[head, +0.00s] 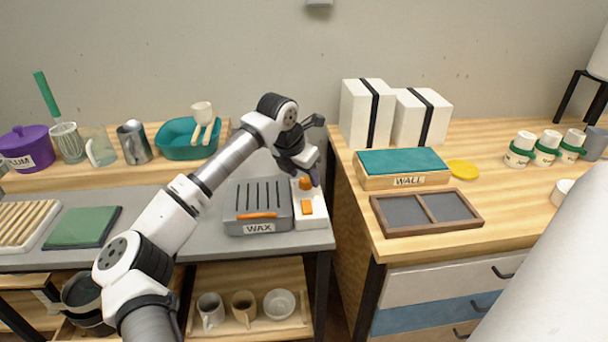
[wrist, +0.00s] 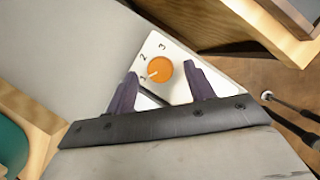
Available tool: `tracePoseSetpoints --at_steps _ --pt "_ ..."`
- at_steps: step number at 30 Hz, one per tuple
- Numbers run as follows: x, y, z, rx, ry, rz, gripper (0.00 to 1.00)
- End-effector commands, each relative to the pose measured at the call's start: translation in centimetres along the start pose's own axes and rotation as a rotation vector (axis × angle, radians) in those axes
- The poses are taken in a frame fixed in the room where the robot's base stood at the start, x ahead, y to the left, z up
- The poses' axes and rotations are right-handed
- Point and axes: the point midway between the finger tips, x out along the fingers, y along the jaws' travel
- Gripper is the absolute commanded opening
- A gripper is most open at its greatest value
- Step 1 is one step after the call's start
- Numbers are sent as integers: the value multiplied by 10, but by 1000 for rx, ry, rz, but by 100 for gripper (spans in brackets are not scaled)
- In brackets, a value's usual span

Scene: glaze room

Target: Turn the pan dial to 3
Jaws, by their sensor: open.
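The pan dial is an orange round knob (head: 305,184) on a white panel (head: 312,222) at the right side of the grey WAX pan (head: 262,214). In the wrist view the dial (wrist: 160,68) has marks 1, 2 and 3 around its left and upper side. A pale pointer line on it seems to face the 1. My gripper (head: 309,178) is over the dial, pointing down. In the wrist view its purple fingers (wrist: 161,72) are open, one on each side of the dial, with gaps showing. I cannot tell their height above it.
The wooden table (head: 352,215) with the WALL box (head: 403,181) stands close on the right. A teal basin (head: 177,148) and a green block (head: 84,228) are to the left.

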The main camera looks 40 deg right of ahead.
Motion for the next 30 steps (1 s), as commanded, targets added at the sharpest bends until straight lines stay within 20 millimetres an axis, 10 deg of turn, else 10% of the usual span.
tracePoseSetpoints --at_steps 14,24,30 --pt "14 0 0 0 0 0 52" --pt "14 0 0 0 0 0 9" --pt "13 0 0 12 0 -5 9"
